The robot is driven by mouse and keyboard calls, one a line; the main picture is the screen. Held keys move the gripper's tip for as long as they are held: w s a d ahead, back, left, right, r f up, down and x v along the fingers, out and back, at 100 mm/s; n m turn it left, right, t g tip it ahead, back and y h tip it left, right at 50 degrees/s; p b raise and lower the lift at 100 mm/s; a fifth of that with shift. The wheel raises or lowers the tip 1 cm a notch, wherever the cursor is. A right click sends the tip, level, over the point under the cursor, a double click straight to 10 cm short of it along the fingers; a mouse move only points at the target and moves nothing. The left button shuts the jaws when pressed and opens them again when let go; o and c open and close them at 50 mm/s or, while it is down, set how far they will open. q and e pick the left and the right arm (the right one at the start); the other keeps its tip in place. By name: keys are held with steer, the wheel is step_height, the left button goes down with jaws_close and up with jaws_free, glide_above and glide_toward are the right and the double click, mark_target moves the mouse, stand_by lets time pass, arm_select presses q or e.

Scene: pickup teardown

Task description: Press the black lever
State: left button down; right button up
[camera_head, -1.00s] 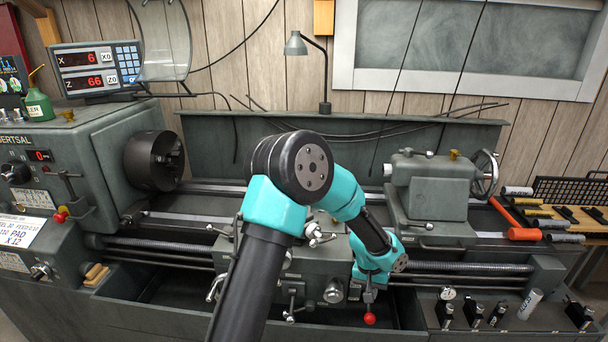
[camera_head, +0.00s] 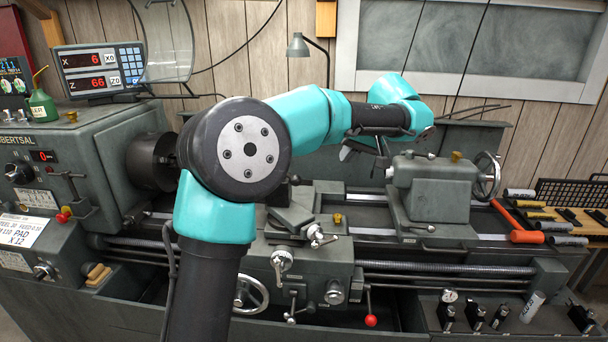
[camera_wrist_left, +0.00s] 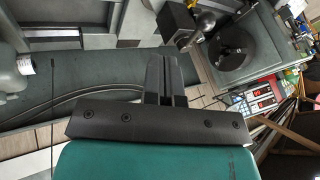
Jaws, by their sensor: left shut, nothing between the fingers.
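Several levers show on the grey lathe in the head view, and I cannot tell for sure which one is the black lever. A thin lever with a red ball end (camera_head: 371,320) hangs at the right of the carriage apron. A dark lever (camera_head: 67,178) stands on the headstock front at the left. My left gripper (camera_head: 364,153) is raised high behind the carriage, left of the tailstock, and apart from these levers. In the left wrist view its fingers (camera_wrist_left: 163,65) are together and empty. My right gripper is not in view.
The chuck (camera_head: 154,160) is at the left and the tailstock (camera_head: 432,190) at the right. The tool post and carriage (camera_head: 300,215) lie below my left arm. A lamp (camera_head: 298,46) stands behind. Tools (camera_head: 530,237) lie at the right.

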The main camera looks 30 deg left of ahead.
arm_select(q)
steer(key=shift+s+a+r+n, duration=0.2)
steer(key=shift+r, duration=0.4)
steer(key=shift+s+a+r+n, duration=0.15)
steer(key=shift+s+r+n, duration=0.05)
steer(key=shift+r, duration=0.35)
steer(key=shift+a+f, duration=0.1)
steer(key=shift+f, duration=0.05)
steer(key=s+a+f, duration=0.2)
steer(key=a+f, duration=0.6)
steer(key=f, duration=0.1)
steer(key=shift+a, duration=0.25)
steer(key=shift+s, duration=0.1)
